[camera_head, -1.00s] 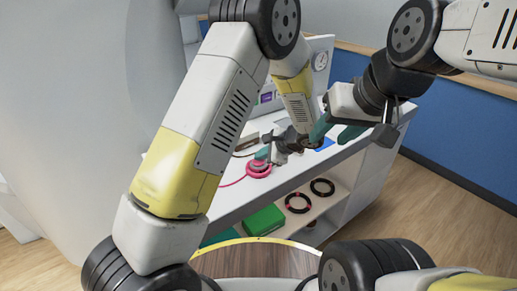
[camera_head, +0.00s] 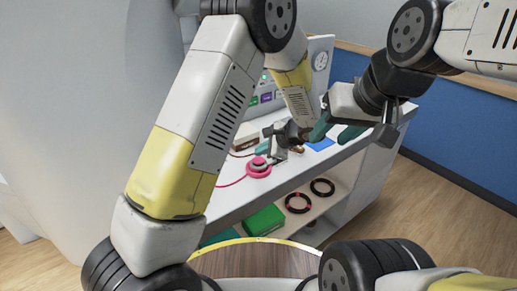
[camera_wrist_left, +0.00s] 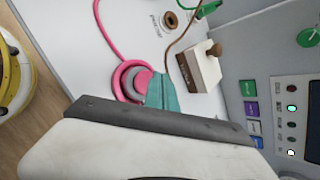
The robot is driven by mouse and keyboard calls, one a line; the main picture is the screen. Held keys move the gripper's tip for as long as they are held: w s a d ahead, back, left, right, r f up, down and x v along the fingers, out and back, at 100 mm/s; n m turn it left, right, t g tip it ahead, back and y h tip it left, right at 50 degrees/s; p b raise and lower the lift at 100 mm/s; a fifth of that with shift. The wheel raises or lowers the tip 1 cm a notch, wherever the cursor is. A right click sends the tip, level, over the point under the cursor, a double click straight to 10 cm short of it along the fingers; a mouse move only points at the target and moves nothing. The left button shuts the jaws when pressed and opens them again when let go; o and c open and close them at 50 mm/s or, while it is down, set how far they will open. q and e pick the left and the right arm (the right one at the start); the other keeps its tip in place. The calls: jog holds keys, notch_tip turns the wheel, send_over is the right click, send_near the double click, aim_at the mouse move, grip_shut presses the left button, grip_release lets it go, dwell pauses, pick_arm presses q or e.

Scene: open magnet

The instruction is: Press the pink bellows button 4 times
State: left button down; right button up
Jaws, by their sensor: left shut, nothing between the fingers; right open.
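The pink bellows button (camera_head: 258,170) sits on the white counter, with a pink cord running off to the left. In the left wrist view the button (camera_wrist_left: 121,80) shows as a pink ring around a greyish middle, partly hidden by my fingers. My left gripper (camera_head: 262,148) has its teal fingers shut and empty, with the tips just above the button in the head view. The shut fingers (camera_wrist_left: 162,93) cover the button's right side in the wrist view; contact is unclear. My right gripper (camera_head: 336,131) is open and empty, to the right near the counter's front edge.
A beige box with a brown knob (camera_wrist_left: 202,65) stands beside the button. A panel with coloured labels and lights (camera_wrist_left: 292,112) rises behind. A blue pad (camera_head: 321,144) lies on the counter. A green box (camera_head: 265,220) and black-red rings (camera_head: 298,204) are on the shelf below.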

aim_at(261, 160)
pick_arm(q)
jog(key=shift+r, duration=2.5)
pick_arm(e)
grip_shut()
